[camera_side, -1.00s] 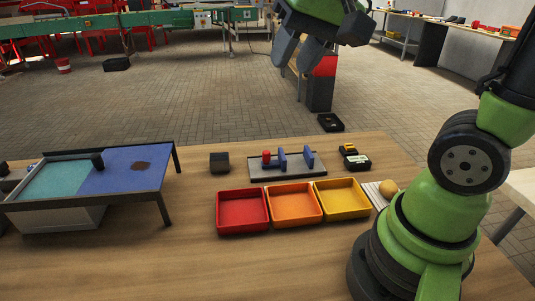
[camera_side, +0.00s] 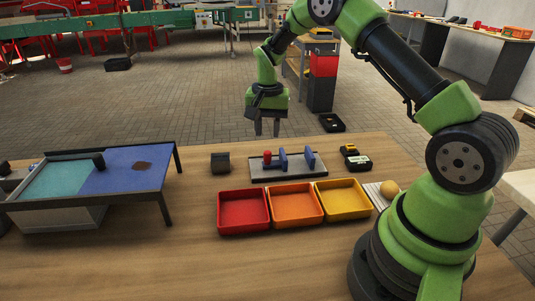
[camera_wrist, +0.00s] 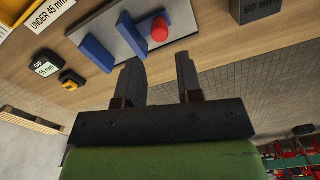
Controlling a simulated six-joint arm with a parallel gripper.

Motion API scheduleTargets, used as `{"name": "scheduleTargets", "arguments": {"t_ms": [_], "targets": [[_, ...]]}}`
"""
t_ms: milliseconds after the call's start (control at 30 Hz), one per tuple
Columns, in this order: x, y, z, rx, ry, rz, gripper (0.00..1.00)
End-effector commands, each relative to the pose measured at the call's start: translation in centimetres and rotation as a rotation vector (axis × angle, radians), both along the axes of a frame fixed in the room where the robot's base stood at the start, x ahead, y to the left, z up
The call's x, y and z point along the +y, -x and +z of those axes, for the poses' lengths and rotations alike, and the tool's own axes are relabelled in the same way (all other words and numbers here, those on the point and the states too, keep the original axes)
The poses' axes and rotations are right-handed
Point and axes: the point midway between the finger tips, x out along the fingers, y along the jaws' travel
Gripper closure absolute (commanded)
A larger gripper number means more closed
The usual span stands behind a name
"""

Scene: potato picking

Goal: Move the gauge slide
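The gauge has a grey base plate (camera_side: 303,172) on the wooden table, with two blue upright plates and a red knob (camera_side: 267,157). One blue upright (camera_side: 282,158) is near the knob and the other (camera_side: 309,157) is at the right. The wrist view shows the red knob (camera_wrist: 159,29) and both blue uprights (camera_wrist: 98,53) (camera_wrist: 131,33) beyond my fingers. My gripper (camera_side: 267,131) points down above the table's far side, close to the gauge. It also shows in the wrist view (camera_wrist: 158,75), its fingers apart and nothing between them. I cannot tell which part slides.
A dark block (camera_side: 220,163) marked 50 mm stands left of the gauge. A gap display (camera_wrist: 45,67) and a yellow-black piece (camera_wrist: 72,79) lie to its right. Red (camera_side: 243,228), orange (camera_side: 295,220) and yellow (camera_side: 343,213) trays stand in front. A potato (camera_side: 390,188) sits at right.

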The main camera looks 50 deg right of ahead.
Motion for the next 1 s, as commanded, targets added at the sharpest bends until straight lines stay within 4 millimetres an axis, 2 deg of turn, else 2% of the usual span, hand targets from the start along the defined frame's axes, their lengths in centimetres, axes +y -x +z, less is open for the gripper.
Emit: {"name": "scheduleTargets", "arguments": {"t_ms": [200, 400, 567, 800, 933, 1000], "targets": [[0.1, 0.1, -4.3, 0.004, -0.003, 0.001, 0.67], [0.1, 0.1, -7.0, 0.001, -0.003, 0.002, 0.67], [0.1, 0.0, -7.7, -0.001, -0.002, 0.002, 0.67], [0.1, 0.0, -7.8, -0.001, -0.002, 0.002, 0.67], [0.1, 0.0, -7.7, -0.001, -0.002, 0.002, 0.97], [0.1, 0.0, -7.7, -0.001, -0.002, 0.002, 1.0]]}}
